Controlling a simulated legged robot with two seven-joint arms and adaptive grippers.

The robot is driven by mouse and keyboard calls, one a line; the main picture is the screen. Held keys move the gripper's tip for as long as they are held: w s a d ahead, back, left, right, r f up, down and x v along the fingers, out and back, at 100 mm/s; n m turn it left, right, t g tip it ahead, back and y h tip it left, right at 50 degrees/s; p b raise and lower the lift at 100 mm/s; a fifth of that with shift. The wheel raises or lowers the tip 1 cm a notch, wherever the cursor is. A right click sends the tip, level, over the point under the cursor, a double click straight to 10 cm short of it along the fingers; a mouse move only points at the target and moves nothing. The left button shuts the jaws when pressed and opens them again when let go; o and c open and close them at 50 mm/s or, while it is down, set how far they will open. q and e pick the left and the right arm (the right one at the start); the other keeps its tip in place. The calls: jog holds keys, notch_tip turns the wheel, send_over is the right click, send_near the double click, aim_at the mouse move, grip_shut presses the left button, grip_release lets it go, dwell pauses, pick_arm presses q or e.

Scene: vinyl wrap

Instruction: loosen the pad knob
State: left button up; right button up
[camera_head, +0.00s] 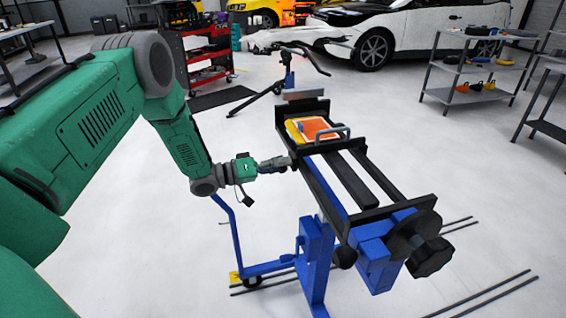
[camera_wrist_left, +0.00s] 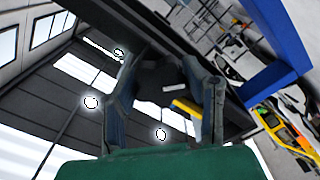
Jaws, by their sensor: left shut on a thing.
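My left gripper (camera_head: 284,162) reaches in from the left to the near side of a black and blue stand (camera_head: 352,180), just below a tray section with an orange and yellow pad (camera_head: 310,129). In the left wrist view the two fingers of the gripper (camera_wrist_left: 168,85) are closed around a dark, faceted knob (camera_wrist_left: 160,76) under the stand's black beam. The head view does not show this knob clearly, as the gripper covers it. My right gripper is not in view.
A large black knob (camera_head: 430,256) and a smaller round black one (camera_head: 344,257) sit at the stand's front end. Blue legs and a wheeled base (camera_head: 252,281) stand below. A red tool cart (camera_head: 205,60), a shelf (camera_head: 467,88) and a white car (camera_head: 400,25) are farther back. Open floor surrounds the stand.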

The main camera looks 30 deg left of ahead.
pick_arm(q)
jog(key=n, duration=0.3)
jog(key=shift+s+a+f+n+p, duration=0.1)
jog(key=shift+a+f+n+p, duration=0.05)
jog(key=shift+f+n+p, duration=0.2)
jog(key=shift+r+n, duration=0.1)
jog(key=shift+n, duration=1.95)
jog(key=o, duration=1.2)
jog(key=shift+a, duration=0.1)
jog(key=shift+a, duration=0.1)
jog(key=v, duration=1.2)
